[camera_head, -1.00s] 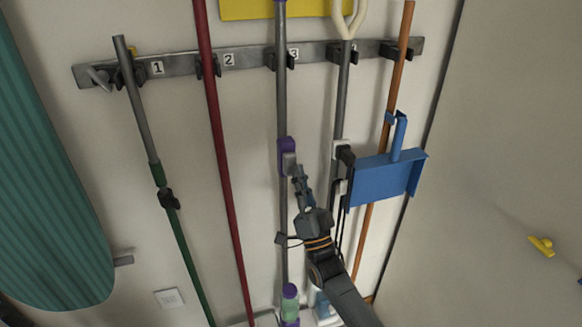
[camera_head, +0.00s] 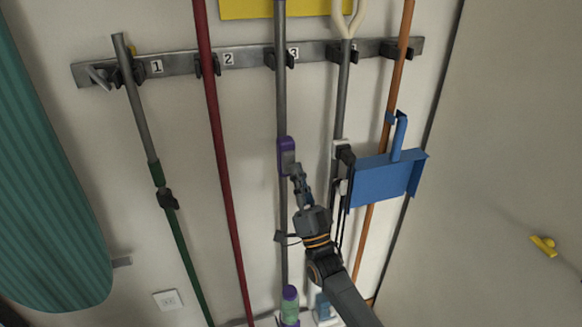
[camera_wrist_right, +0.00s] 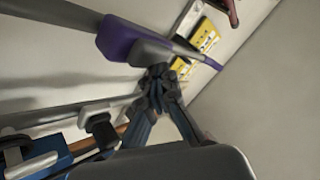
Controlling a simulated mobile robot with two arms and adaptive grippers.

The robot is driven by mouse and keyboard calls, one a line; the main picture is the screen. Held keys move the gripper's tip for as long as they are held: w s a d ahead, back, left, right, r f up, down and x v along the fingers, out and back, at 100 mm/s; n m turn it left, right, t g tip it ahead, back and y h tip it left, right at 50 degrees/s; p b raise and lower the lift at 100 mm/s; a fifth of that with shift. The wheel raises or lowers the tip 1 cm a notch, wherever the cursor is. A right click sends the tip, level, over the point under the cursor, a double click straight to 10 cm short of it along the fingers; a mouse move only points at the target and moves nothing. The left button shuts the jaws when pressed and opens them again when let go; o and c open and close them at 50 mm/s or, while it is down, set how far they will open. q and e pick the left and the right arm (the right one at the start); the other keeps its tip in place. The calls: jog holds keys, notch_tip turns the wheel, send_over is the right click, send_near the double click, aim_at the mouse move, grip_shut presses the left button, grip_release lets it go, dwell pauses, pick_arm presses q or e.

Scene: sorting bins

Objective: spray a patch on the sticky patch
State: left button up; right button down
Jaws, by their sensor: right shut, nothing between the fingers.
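A spray mop hangs in slot 3, with a grey pole (camera_head: 281,85), a purple handle piece (camera_head: 284,150) and a green-and-purple bottle (camera_head: 290,306) low down. My right gripper (camera_head: 297,172) is shut and empty beside the grey part of the purple piece; I cannot tell if it touches. In the right wrist view the purple piece (camera_wrist_right: 117,38) lies just beyond the shut fingers (camera_wrist_right: 160,86). I see no sticky patch. My left gripper is not in view.
A wall rail (camera_head: 250,61) holds several poles, including a red one (camera_head: 212,110) and a green-grey one (camera_head: 142,110). A blue dustpan (camera_head: 382,180) hangs close to the right of my arm. A teal ironing board (camera_head: 40,180) stands at left.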

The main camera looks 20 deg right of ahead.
jog(key=shift+s, duration=0.45)
jog(key=s+p, duration=0.3)
jog(key=s, duration=0.2)
jog(key=shift+s+d, duration=0.1)
jog(key=shift+s, duration=0.3)
dwell(1.8)
